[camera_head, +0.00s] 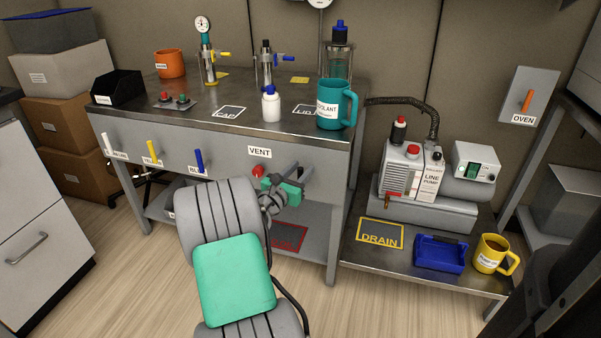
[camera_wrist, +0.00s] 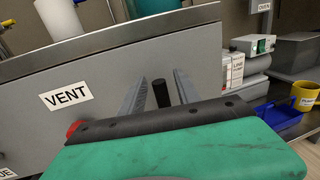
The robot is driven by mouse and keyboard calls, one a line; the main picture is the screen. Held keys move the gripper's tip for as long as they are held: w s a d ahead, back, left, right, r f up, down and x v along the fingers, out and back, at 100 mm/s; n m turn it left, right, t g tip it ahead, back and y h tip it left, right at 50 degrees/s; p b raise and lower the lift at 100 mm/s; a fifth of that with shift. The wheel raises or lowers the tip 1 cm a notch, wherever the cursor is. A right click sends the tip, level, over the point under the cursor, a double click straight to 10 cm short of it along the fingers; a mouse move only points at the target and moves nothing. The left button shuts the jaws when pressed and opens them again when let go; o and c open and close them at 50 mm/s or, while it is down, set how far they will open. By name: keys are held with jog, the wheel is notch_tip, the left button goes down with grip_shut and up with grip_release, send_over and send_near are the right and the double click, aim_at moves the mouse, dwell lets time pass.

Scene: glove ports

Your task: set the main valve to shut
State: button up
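No label reading "main" is legible, so I cannot tell for certain which handle is the main valve. In the wrist view a dark upright handle (camera_wrist: 160,93) stands at the bench's grey front panel, between the two fingers of my gripper (camera_wrist: 160,98). The fingers are apart, with narrow gaps beside the handle; no firm contact shows. In the head view my gripper (camera_head: 293,179) is at the panel's right part, hiding the handle. A red knob (camera_head: 257,171) below the VENT label (camera_head: 260,152) is just left of it; it also shows in the wrist view (camera_wrist: 74,128).
White (camera_head: 108,143), yellow (camera_head: 152,149) and blue (camera_head: 198,160) levers line the panel's left. A teal mug (camera_head: 335,106) and white bottle (camera_head: 271,105) stand on the bench above. A pump (camera_head: 412,170), blue tray (camera_head: 440,255) and yellow mug (camera_head: 491,254) sit on the lower right table.

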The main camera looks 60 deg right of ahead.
grip_shut()
dwell(1.4)
